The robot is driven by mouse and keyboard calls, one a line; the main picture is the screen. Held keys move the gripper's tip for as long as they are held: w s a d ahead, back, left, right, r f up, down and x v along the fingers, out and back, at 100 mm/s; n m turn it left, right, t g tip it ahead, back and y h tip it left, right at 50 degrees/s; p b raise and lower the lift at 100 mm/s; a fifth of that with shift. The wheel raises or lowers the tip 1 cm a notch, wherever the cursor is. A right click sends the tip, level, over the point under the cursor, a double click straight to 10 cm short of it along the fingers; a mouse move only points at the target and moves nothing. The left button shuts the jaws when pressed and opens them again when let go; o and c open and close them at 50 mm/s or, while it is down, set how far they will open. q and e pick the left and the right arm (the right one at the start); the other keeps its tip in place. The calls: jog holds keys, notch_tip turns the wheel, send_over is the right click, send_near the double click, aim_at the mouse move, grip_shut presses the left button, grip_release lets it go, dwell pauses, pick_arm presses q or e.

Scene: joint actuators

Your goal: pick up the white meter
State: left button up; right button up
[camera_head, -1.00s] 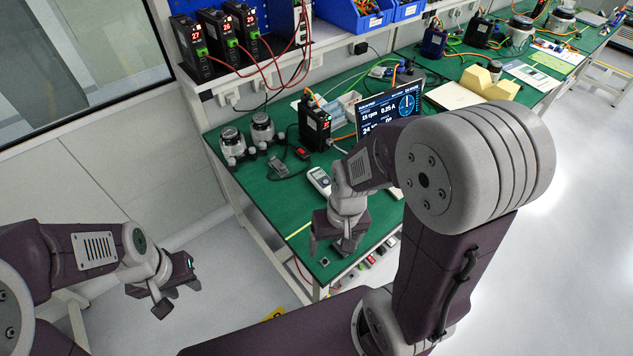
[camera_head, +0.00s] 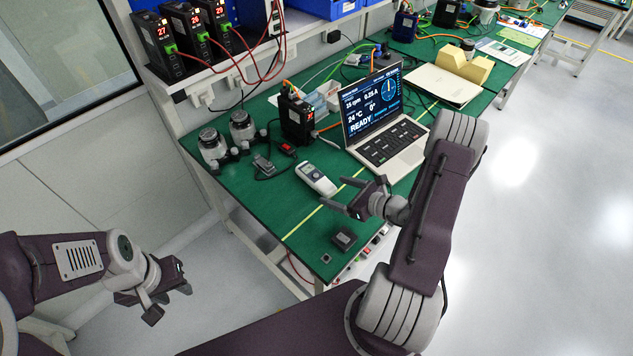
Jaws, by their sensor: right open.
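The white meter (camera_head: 316,179), a handheld unit with a small grey display, lies on the green bench top in front of the laptop. My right gripper (camera_head: 336,193) is open and empty. My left gripper (camera_head: 168,291) is away from the bench at lower left, over the floor. Its fingers look apart with nothing between them.
A laptop (camera_head: 384,140) stands right of the meter. A black drive unit (camera_head: 296,118), two round actuators (camera_head: 213,148) and a small grey connector (camera_head: 263,165) are behind and left. A small dark block (camera_head: 344,239) lies near the front edge.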

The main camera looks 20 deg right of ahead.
aim_at(323, 184)
jog(key=shift+s+d+f+m+h, duration=0.3)
jog(key=shift+d+f+m+h, duration=0.35)
jog(key=shift+d, duration=0.25)
jog(key=x, duration=0.3)
jog(key=shift+w+a+y, duration=0.2)
jog(key=shift+y, duration=0.05)
jog(key=x, duration=0.6)
jog(key=shift+w+d+r, duration=0.1)
jog(key=shift+d+r, duration=0.05)
jog(key=shift+d, duration=0.1)
jog(key=shift+c, duration=0.7)
jog(key=c, duration=1.6)
